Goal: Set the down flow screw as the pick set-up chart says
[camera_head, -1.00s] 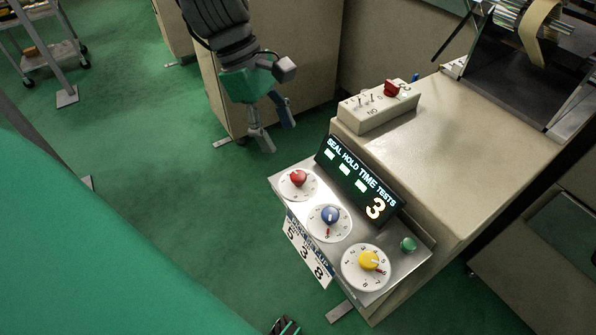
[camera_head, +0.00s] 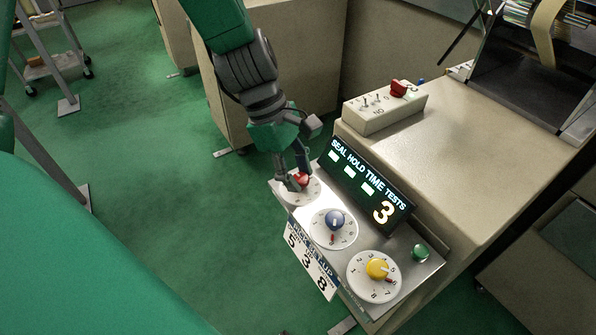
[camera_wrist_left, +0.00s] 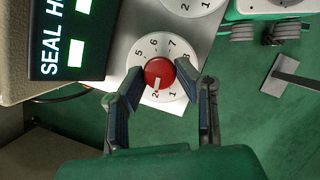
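No readable label tells which is the down flow screw. The chart (camera_head: 309,262) on the front edge shows 5, 3, 8. My left gripper (camera_head: 298,177) is at the red knob. In the left wrist view its parted fingers stand on either side of the red knob (camera_wrist_left: 158,72), whose white mark points near 2. I cannot tell whether they touch it. My right gripper is out of view.
A lit display (camera_head: 367,188) reading SEAL HOLD TIME TESTS and 3 stands behind the dials. A green button (camera_head: 420,252) is at the panel's right end. A switch box (camera_head: 384,110) with a red switch sits on the beige machine (camera_head: 455,150).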

